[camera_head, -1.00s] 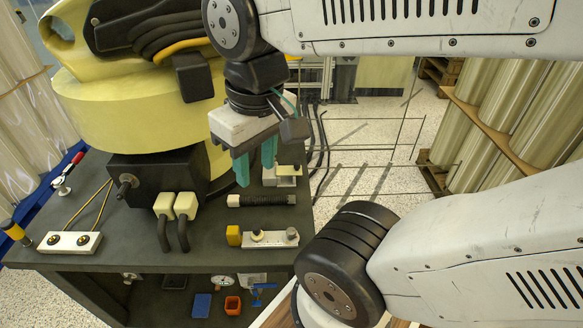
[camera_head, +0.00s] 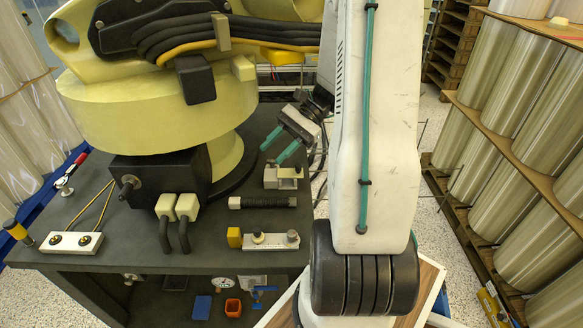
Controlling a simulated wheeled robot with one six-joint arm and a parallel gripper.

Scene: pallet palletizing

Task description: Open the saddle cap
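My gripper (camera_head: 272,155) has two teal fingers standing apart with nothing between them. It is tilted, pointing down and left, above the right side of the dark bench. A tan bracket (camera_head: 221,32) stands upright across the black and yellow cables on the yellow robot arm; it may be the saddle cap, but I cannot be sure. It is up and left of my gripper, well apart. A pale metal block fixture (camera_head: 283,178) sits on the bench just below my fingers. I cannot tell whether they touch it.
The yellow robot (camera_head: 150,115) fills the back left. The bench (camera_head: 120,230) holds a black ribbed cylinder (camera_head: 265,202), a metal plate with knobs (camera_head: 272,241), a yellow block (camera_head: 234,237) and a white two-knob plate (camera_head: 70,242). Wrapped stacks (camera_head: 540,120) stand at right.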

